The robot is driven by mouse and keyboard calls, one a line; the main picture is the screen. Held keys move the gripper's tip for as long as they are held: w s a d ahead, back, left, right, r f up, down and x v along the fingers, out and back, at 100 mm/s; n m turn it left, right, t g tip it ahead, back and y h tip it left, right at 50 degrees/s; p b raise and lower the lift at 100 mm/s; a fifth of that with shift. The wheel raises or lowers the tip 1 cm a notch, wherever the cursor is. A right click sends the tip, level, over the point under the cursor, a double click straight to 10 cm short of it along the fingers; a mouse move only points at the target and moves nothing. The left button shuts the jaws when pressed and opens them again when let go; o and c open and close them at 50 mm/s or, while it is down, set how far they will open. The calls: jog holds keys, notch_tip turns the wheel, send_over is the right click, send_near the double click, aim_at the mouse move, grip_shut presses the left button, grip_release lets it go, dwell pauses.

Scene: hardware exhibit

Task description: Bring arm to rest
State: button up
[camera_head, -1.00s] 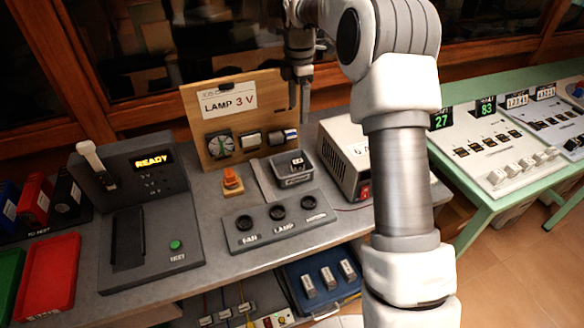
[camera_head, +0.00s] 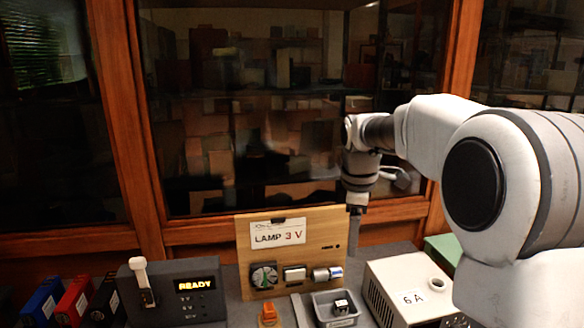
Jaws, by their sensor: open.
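My arm comes in from the right and reaches left. My gripper (camera_head: 355,232) hangs downward at its end, just right of the wooden board with the "LAMP 3 V" card. Only one narrow dark finger shows clearly, seen nearly edge-on. I see nothing held in it. It is above the back of the grey bench, left of the white "6 A" box (camera_head: 405,290) and above the small grey tray (camera_head: 336,309).
The wooden board (camera_head: 328,225) stands upright on the bench. A dark tester reading "READY" (camera_head: 180,303) stands left, beside blue, red and black holders. An orange piece (camera_head: 268,315) is in front of the board. Glass cabinets (camera_head: 250,120) close off the back.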

jog(key=s+r+m+t+p, duration=0.1)
jog(key=s+m+t, duration=0.3)
jog(key=s+m, duration=1.1)
jog(key=s+r, duration=0.1)
jog(key=s, duration=1.2)
jog(key=shift+d, duration=0.35)
jog(key=shift+r, duration=0.1)
jog(key=c, duration=0.5)
jog(key=shift+a, duration=0.15)
